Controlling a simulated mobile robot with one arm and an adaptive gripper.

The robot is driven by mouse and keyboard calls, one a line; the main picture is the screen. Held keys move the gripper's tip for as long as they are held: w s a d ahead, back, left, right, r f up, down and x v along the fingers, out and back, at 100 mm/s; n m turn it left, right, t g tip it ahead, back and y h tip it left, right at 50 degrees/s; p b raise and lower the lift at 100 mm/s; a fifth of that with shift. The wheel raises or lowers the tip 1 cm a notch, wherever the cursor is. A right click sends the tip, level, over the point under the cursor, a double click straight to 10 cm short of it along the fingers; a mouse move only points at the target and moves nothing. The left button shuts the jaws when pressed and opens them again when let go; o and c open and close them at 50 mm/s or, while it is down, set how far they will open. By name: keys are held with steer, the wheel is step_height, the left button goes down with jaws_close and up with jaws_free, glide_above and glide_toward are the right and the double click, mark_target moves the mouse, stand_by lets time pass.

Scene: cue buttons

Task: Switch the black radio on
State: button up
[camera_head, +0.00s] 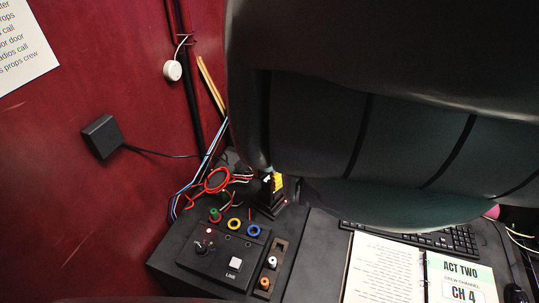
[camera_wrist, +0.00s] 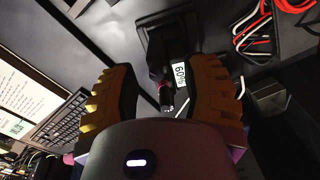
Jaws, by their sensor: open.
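The black radio (camera_head: 267,188) stands upright in a dark base on the desk, a small red light beside it. In the wrist view the radio (camera_wrist: 158,50) lies ahead of and between my fingers, with a small knob or stub pointing toward me and a pale display or label (camera_wrist: 181,75) beside it. My gripper (camera_wrist: 163,76) is open and empty, its ridged yellow-orange fingers on either side of the radio's near end. In the head view a yellow fingertip (camera_head: 279,183) shows right at the radio. I cannot tell whether it touches. My dark arm hides the rest of the gripper.
A button panel (camera_head: 213,272) with coloured rings and a white button sits in front of the radio. Red and blue cables (camera_head: 213,180) lie behind left, by the red wall. A keyboard (camera_head: 440,238) and open binder (camera_head: 385,268) are to the right.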

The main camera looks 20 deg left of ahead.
steer(key=shift+d+r, duration=0.3)
steer(key=shift+r, duration=0.25)
steer(key=shift+w+a+r, duration=0.1)
steer(key=shift+a+r, duration=0.05)
steer(key=shift+r, duration=0.6)
step_height(320, 180, up, 8)
